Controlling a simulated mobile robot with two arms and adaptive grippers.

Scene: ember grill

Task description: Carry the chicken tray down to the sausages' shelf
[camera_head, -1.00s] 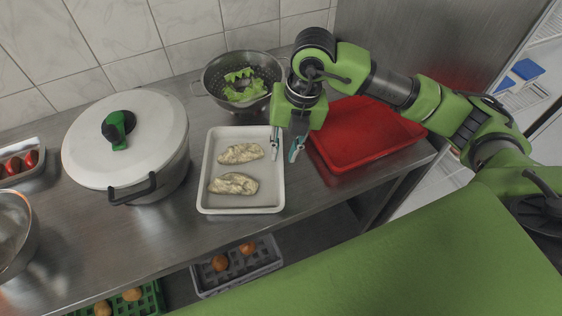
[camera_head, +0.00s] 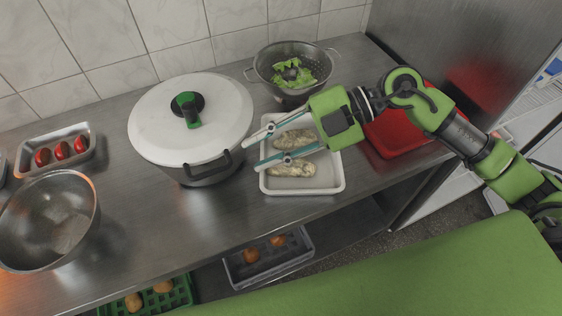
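The chicken tray (camera_head: 330,180) is a white shallow tray on the steel counter, holding two pale pieces of chicken (camera_head: 292,169). My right gripper (camera_head: 251,157) is open, with its fingers spread and pointing left. The fingers lie across the tray in the picture and hide part of its upper left side; I cannot tell whether they touch it. The gripper's body covers the tray's upper right corner. My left gripper is not in view. No sausages show. A lower shelf (camera_head: 340,236) shows under the counter.
A large lidded pot (camera_head: 150,135) stands just left of the tray. A colander (camera_head: 322,68) with lettuce is behind it, and a red tray (camera_head: 385,145) is to its right. A grey crate (camera_head: 240,282) and a green crate (camera_head: 185,290) sit below. A steel bowl (camera_head: 40,225) stands left.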

